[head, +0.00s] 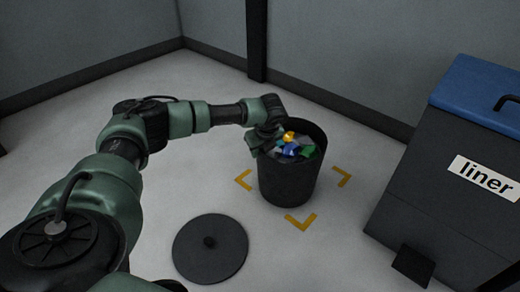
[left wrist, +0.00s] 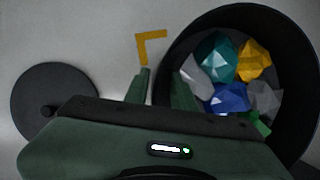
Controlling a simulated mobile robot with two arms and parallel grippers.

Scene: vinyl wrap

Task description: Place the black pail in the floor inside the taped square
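The black pail (head: 288,184) stands upright on the floor, full of crumpled coloured pieces. Its base looks to be inside the taped square; yellow corner marks (head: 300,222) show at its left, front and right, and any far corner is hidden behind it. My left gripper (head: 262,146) is at the pail's left rim. In the left wrist view the fingers (left wrist: 162,90) are spread, one outside and one inside the pail's wall (left wrist: 166,62), with space between them. One yellow corner mark (left wrist: 150,45) shows beside the rim there. My right gripper is not in view.
A round black lid (head: 210,250) with a knob lies on the floor, left of the pail and nearer me. A dark bin with a blue lid (head: 480,85) and a "liner" label stands at the right. Grey walls close the back; floor at the left is clear.

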